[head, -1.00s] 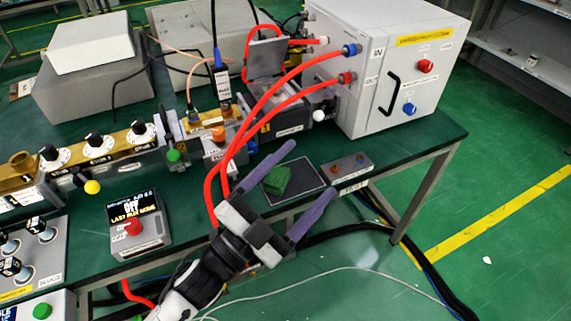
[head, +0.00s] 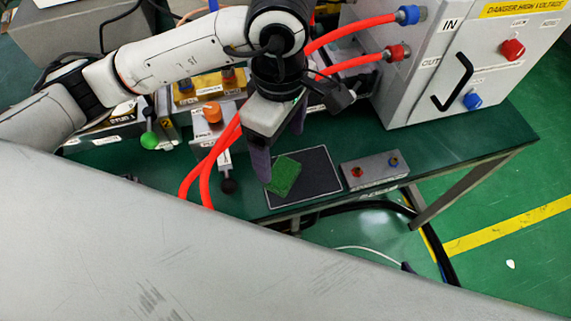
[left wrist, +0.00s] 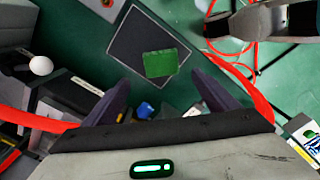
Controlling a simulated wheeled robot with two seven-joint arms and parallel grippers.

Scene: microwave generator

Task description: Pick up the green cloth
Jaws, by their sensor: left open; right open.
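The green cloth (head: 284,177) is a small folded block lying on the dark square mat (head: 318,182) near the table's front edge. It also shows in the left wrist view (left wrist: 160,64), just past my fingertips. My left gripper (head: 280,152) points down above it, open and empty. Its near finger overlaps the cloth's left edge in the head view; I cannot tell whether they touch. In the left wrist view the gap between the fingers (left wrist: 160,83) lines up with the cloth. Of my right gripper, only a dark fingertip (head: 408,268) seems to show past my large grey arm link.
A grey box with two buttons (head: 375,171) sits right of the mat. Red hoses (head: 205,172) run left of it. The white high-voltage cabinet (head: 440,60) stands behind right. My grey link hides the lower part of the head view.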

